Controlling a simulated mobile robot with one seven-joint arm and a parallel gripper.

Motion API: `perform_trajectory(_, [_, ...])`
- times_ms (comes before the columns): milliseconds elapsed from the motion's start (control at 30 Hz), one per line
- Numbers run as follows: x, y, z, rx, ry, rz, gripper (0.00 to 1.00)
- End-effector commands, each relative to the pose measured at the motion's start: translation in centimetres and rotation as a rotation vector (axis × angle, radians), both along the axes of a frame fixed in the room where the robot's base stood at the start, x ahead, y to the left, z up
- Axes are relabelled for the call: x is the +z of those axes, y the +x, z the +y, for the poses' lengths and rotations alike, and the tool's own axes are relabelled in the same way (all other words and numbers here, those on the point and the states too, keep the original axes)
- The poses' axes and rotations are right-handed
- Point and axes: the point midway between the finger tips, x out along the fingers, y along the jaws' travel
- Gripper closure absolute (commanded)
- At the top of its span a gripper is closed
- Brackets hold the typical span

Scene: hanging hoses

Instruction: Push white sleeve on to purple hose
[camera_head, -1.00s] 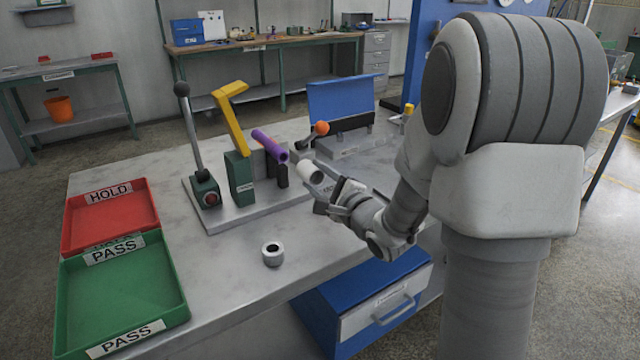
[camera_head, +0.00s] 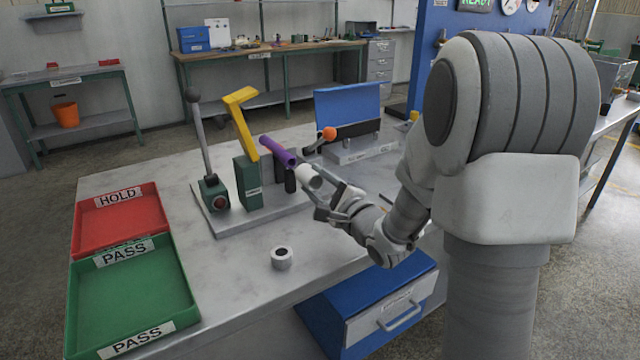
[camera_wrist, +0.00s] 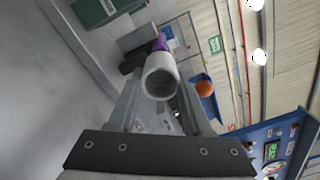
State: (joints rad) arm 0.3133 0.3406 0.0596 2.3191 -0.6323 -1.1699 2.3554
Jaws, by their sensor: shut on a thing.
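The purple hose (camera_head: 278,151) is a short tube held in the fixture on the bench, its near end tilted down towards my gripper. The white sleeve (camera_head: 308,176) is a short hollow cylinder just in front of that end, roughly in line with it. My gripper (camera_head: 322,187) is shut on the sleeve. In the wrist view the sleeve (camera_wrist: 160,77) sits between my fingers with its open end facing the camera, and a bit of the purple hose (camera_wrist: 160,43) shows behind it. I cannot tell whether sleeve and hose touch.
A yellow lever (camera_head: 242,120) and a grey lever (camera_head: 200,140) stand left of the hose. An orange ball knob (camera_head: 329,134) is close on its right. A grey ring (camera_head: 282,258) lies on the open bench front. Red (camera_head: 160,241) and green (camera_head: 190,318) trays are at left.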

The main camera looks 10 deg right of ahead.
Motion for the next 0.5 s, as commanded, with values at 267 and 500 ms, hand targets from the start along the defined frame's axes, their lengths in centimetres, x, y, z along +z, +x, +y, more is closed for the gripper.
perform_trajectory(267, [0.1,2.6,0.9,0.001,0.000,0.000,1.00])
perform_trajectory(500, [0.1,3.9,1.3,0.000,0.000,0.000,1.00])
